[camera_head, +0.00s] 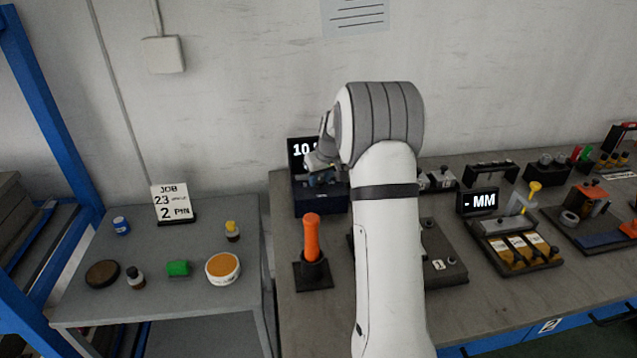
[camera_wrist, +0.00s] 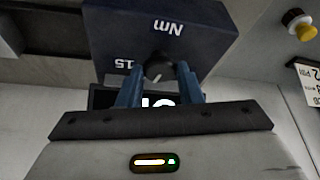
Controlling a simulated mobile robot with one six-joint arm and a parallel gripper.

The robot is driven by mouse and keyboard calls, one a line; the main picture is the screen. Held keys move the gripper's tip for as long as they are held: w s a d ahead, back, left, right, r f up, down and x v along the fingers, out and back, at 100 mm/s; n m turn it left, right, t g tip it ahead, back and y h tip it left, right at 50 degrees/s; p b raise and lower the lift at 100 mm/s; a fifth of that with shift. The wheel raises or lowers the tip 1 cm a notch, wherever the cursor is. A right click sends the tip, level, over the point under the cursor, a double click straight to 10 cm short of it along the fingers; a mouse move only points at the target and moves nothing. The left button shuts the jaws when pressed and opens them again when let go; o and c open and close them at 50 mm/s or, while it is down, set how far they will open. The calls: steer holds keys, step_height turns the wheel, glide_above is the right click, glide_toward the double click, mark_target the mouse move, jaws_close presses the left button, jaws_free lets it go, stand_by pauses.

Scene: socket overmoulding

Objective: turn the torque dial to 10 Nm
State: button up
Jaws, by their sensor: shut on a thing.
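The torque unit is a dark blue box (camera_head: 304,203) at the back left of the bench, with a black display (camera_head: 297,147) above it that begins with "10"; my arm hides the rest. In the wrist view the box (camera_wrist: 110,30) appears upside down, marked "Nm" and "15". Its dark round dial (camera_wrist: 158,67) has a light pointer line. My gripper (camera_wrist: 159,80) has its blue fingers shut on the dial, one on each side. In the head view my gripper (camera_head: 322,178) is at the box, partly hidden by my wrist. The display is mostly hidden in the wrist view.
An orange-handled tool (camera_head: 311,238) stands upright in a black holder in front of the box. A side table (camera_head: 200,295) at left holds a job card (camera_head: 173,203) and small pots. Fixtures and a "- MM" display (camera_head: 480,201) stand to the right of my arm.

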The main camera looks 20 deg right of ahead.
steer(key=shift+w+d+n+y+b, duration=0.1)
steer(key=shift+n+y+b, duration=0.4)
steer(key=shift+n+b, duration=0.5)
steer(key=shift+r+n, duration=0.1)
steer(key=shift+n, duration=0.2)
steer(key=o, duration=1)
steer(key=shift+c, duration=0.2)
steer(key=a+v, duration=0.1)
steer(key=v, duration=0.6)
steer(key=shift+d+r, duration=0.35)
steer(key=shift+d, duration=0.2)
